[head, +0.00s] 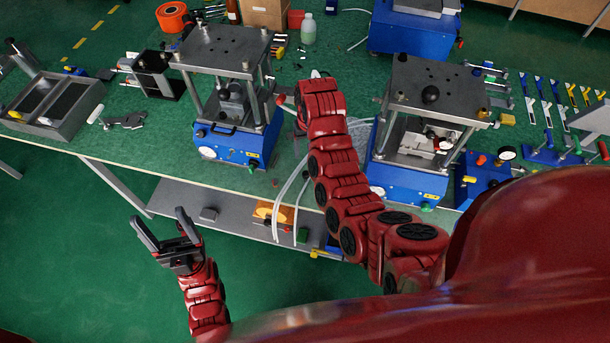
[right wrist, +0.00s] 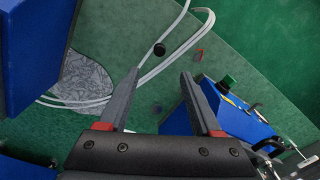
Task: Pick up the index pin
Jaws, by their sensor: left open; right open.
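A small black round knob (right wrist: 159,49), which looks like the index pin's head, is on the green bench top in the right wrist view. It appears just beyond and between the fingertips of my right gripper (right wrist: 160,74), which is open and empty. I cannot tell the height gap between them. In the head view my right arm reaches over the bench between two presses, and its wrist hides its fingers and the knob. My left gripper (head: 161,217) is open and empty, in front of the bench over the floor.
A blue-based press (head: 225,147) stands left of my right arm and another (head: 409,180) stands right of it. White tubes (right wrist: 174,70) lie beside the knob. A grey tray (head: 55,130) is at the far left. Hand tools (head: 548,112) line the right side.

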